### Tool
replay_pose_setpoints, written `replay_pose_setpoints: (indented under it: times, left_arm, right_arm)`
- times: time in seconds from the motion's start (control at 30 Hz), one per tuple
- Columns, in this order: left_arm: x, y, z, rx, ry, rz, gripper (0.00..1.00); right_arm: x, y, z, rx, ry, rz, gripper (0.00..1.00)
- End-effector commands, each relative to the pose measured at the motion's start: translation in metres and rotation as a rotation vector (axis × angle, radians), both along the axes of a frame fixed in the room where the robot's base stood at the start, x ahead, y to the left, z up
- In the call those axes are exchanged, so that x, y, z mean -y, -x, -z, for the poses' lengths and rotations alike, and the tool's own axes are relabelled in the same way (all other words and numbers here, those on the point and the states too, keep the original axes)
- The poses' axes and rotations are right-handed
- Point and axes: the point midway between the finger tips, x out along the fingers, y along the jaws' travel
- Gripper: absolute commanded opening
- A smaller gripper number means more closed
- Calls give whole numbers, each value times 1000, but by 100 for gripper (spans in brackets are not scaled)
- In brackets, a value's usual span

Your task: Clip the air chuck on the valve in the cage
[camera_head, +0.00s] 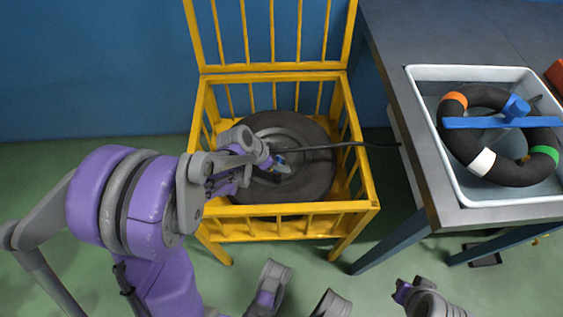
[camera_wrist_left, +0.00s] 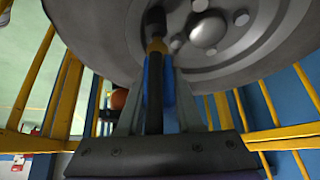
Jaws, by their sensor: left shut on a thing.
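A dark tire on a grey wheel (camera_head: 305,180) lies in the yellow cage (camera_head: 290,209). My left gripper (camera_head: 279,166) reaches down into the cage over the wheel's middle. It is shut on the blue air chuck (camera_head: 281,158), with a black hose leading away to the right. In the left wrist view the blue chuck (camera_wrist_left: 169,82) sits between the fingers. A brass fitting and a black tip point at the wheel (camera_wrist_left: 110,35), beside its hub. I cannot tell whether the tip is on the valve.
The cage lid (camera_head: 270,35) stands open at the back. A grey table (camera_head: 420,40) on the right bears a white tray (camera_head: 452,170) holding a black ring with coloured bands and a blue bar. The black hose (camera_head: 345,146) crosses the cage's right side. Green floor is free at left.

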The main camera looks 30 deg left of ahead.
Motion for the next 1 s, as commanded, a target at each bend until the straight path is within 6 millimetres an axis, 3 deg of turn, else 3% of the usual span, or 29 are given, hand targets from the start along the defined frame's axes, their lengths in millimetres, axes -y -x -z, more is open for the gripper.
replay_pose_setpoints:
  times: [0.97,1.0]
  left_arm:
    - [0,0,12,0,0,0,0]
    - [0,0,12,0,0,0,38]
  right_arm:
    - [0,-1,9,-3,0,0,0]
    - [0,-1,9,-3,0,0,0]
